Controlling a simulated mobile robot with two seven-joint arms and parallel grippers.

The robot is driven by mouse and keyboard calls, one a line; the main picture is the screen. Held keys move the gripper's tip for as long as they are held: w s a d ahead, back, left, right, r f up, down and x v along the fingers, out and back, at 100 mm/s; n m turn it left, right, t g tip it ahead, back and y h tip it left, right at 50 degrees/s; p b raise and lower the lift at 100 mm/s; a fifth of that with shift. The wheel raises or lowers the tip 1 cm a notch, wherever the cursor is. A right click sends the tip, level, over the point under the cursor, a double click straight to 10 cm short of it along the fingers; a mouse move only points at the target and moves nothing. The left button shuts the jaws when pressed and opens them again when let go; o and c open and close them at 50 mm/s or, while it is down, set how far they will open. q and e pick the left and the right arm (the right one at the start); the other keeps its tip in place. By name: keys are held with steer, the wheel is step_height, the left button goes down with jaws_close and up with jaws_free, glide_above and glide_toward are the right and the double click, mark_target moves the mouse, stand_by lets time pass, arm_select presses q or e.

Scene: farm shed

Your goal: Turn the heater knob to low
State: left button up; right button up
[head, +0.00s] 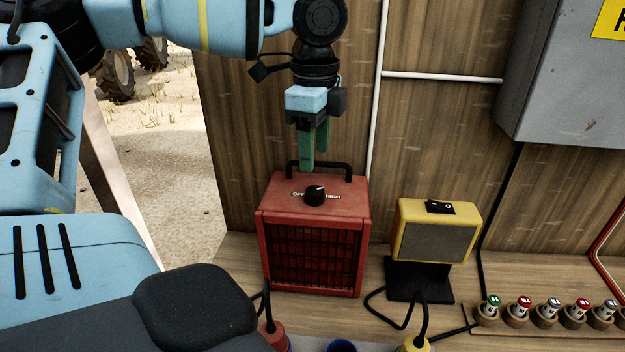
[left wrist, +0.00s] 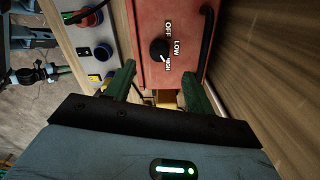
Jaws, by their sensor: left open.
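The red heater (head: 313,245) stands on the wooden bench against the plank wall. Its round black knob (head: 315,195) sits on the top face, with OFF, LOW and HIGH printed around it. In the left wrist view the knob (left wrist: 159,50) has a white mark that appears to point toward HIGH. My left gripper (head: 313,160) points down above the heater, behind the knob near the black handle. Its green fingers are apart with nothing between them; in the left wrist view they (left wrist: 159,76) show to either side below the knob, not touching it. My right gripper is not in view.
A black handle (head: 348,172) rises at the heater's back edge. A yellow lamp (head: 437,228) on a black stand is to the right, with cables in front. Several colored plugs (head: 553,308) line the bench at right. A grey cabinet (head: 570,75) hangs above.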

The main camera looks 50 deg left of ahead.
mark_target(315, 189)
arm_select(q)
steer(key=shift+f, duration=3.9)
steer(key=shift+c, duration=0.2)
steer(key=c, duration=0.9)
